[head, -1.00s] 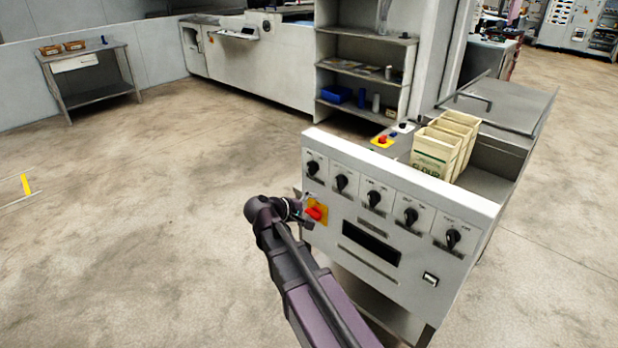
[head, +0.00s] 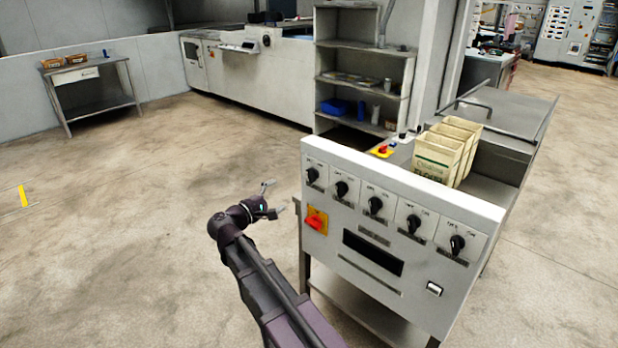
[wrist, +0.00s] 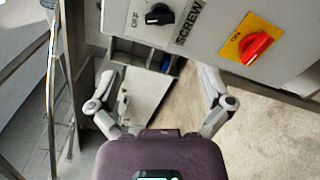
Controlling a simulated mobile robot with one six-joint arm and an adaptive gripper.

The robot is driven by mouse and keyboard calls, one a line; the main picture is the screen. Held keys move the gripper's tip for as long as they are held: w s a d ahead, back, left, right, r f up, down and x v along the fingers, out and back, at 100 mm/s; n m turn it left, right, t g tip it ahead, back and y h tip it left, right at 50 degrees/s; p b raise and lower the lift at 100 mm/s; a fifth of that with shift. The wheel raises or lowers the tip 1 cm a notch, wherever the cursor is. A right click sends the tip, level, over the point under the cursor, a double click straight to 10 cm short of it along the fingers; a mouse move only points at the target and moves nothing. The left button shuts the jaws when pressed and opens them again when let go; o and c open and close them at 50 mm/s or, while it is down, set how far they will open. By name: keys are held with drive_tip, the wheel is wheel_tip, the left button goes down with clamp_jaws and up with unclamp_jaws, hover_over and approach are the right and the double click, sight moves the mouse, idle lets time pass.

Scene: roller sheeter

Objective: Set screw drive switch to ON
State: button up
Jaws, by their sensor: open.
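The screw drive switch (wrist: 160,14) is a black rotary knob on the white panel, at the top of the wrist view beside a "SCREW" label. An "OFF" mark is on its left, and its pointer seems turned toward that mark. "ON" cannot be read there. In the head view it seems to be the leftmost knob (head: 312,175) of the row, above the red switch. My gripper (head: 272,198) is open and empty, left of the panel and apart from it. Its spread fingers also show in the wrist view (wrist: 160,85).
A red rotary switch (head: 315,222) on a yellow plate sits below the leftmost knob. Several similar black knobs continue to the right, above a dark display (head: 373,253). Flour bags (head: 440,152) stand behind the panel (head: 480,208).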

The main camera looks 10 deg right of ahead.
sight(309, 177)
drive_tip(key=x, duration=1.3)
drive_tip(key=shift+w+d, duration=0.25)
drive_tip(key=shift+d, duration=0.1)
